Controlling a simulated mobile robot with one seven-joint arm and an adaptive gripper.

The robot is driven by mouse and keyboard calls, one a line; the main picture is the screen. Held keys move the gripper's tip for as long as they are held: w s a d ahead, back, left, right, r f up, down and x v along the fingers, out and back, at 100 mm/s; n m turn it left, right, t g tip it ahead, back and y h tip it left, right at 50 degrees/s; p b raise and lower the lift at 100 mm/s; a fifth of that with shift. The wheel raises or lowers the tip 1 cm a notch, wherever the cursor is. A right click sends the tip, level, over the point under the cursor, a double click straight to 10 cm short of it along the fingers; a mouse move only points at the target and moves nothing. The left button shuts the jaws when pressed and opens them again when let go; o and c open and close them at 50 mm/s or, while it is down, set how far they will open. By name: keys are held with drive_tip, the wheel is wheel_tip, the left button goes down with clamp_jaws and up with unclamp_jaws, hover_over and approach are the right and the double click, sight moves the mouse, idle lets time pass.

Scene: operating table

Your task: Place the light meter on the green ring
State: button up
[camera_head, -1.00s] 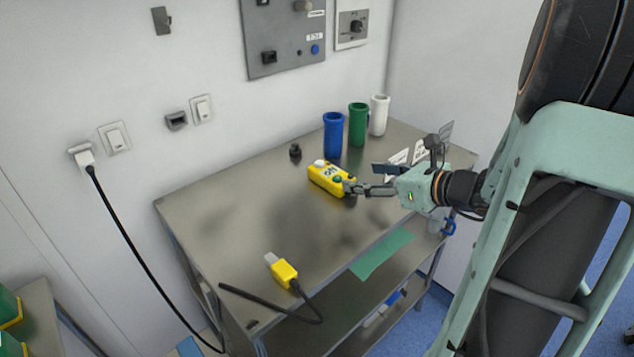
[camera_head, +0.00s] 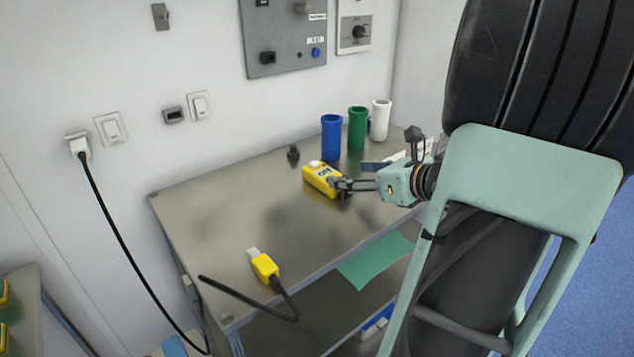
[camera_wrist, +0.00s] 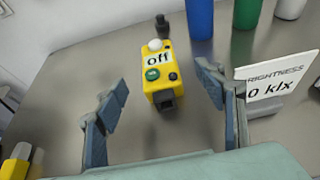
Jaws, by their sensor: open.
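The light meter (camera_head: 321,181) appears to be the yellow box with a white dome, lying on the metal table. In the wrist view the light meter (camera_wrist: 158,73) reads "off" and has a green button and a dark end facing me. My gripper (camera_head: 338,184) is open at the box's right end. In the wrist view the fingers of my gripper (camera_wrist: 165,82) stand apart on either side of the near end of the box, with gaps to it. I cannot make out a green ring in any view.
Blue (camera_head: 331,137), green (camera_head: 357,128) and white (camera_head: 380,120) cylinders stand behind. A "BRIGHTNESS 0 klx" card (camera_wrist: 281,82) stands right of my gripper. A small black object (camera_head: 293,154) sits behind the box. A yellow connector (camera_head: 264,267) with black cable lies front left. The table's left part (camera_head: 215,215) is clear.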

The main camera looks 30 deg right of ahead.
sight(325, 173)
drive_tip(key=b+x, duration=0.1)
drive_tip(key=x, duration=0.3)
drive_tip(key=shift+w+f, duration=0.2)
drive_tip(key=x, duration=0.1)
drive_tip(key=b+x, duration=0.1)
drive_tip(key=x, duration=0.2)
drive_tip(key=shift+a+f+b, duration=0.25)
drive_tip(key=shift+f+b, duration=0.1)
drive_tip(key=shift+b, duration=0.05)
drive_tip(key=shift+w, duration=0.55)
drive_tip(key=c, duration=1.5)
drive_tip(key=shift+r, duration=0.15)
drive_tip(key=shift+c, duration=0.2)
